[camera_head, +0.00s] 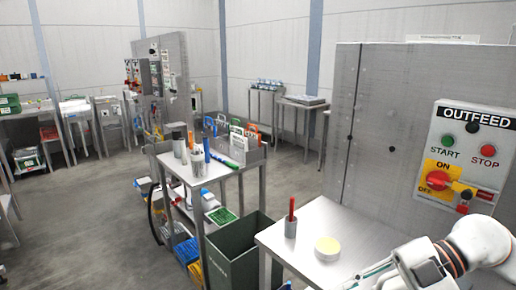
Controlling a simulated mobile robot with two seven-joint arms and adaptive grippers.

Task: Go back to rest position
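My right arm comes in from the lower right, and its gripper (372,274) is low over the steel table's front edge, partly cut off by the frame. I cannot tell whether its fingers are open or shut. No object shows clearly in it. My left arm and gripper are not in view. The OUTFEED panel (444,126) on the grey wall stands above and behind my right arm. It has a green START button (447,141), a red STOP button (488,150) and a red and yellow ON/OFF switch (438,180) with a red tag beside it.
A steel cart (186,172) with bottles is further left. Floor (80,225) at left is clear.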

